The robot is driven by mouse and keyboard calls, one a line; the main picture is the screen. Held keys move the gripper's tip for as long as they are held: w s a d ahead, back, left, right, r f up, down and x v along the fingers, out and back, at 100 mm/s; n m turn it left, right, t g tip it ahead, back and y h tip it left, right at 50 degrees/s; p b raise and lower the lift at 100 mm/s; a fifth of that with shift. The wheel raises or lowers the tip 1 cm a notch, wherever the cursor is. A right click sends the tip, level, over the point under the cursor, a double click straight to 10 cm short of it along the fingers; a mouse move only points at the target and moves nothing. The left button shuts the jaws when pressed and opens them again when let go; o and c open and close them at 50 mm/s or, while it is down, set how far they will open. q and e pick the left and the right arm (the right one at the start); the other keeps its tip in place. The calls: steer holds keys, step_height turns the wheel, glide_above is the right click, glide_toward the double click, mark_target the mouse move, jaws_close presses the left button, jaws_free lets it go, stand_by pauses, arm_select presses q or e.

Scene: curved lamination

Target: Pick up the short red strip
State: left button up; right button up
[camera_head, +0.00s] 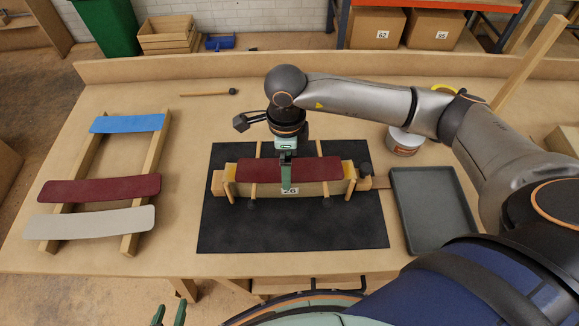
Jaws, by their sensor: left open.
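Two dark red strips are in the head view. One red strip (257,171) lies on top of the pale block form (318,189) on the black mat; it looks the shorter. The other red strip (99,189) lies across the wooden rack (85,163) at left, between a blue strip (127,123) and a pale grey strip (89,222). My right gripper (287,178) is down at the middle of the strip on the form, a green finger in front of it; its far side is hidden. My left gripper (169,315) is at the bottom edge, open and empty, away from both strips.
The black mat (290,235) lies mid-table, with a clamp and posts around the form. A grey tray (432,212) and a round tin (404,141) stand to the right. A mallet (209,93) lies behind. My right arm spans the right side.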

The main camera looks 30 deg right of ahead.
steer(key=shift+f+b, duration=0.25)
steer(key=shift+b, duration=0.15)
stand_by(0.3)
steer(key=c, duration=1.2)
steer(key=shift+c, duration=0.2)
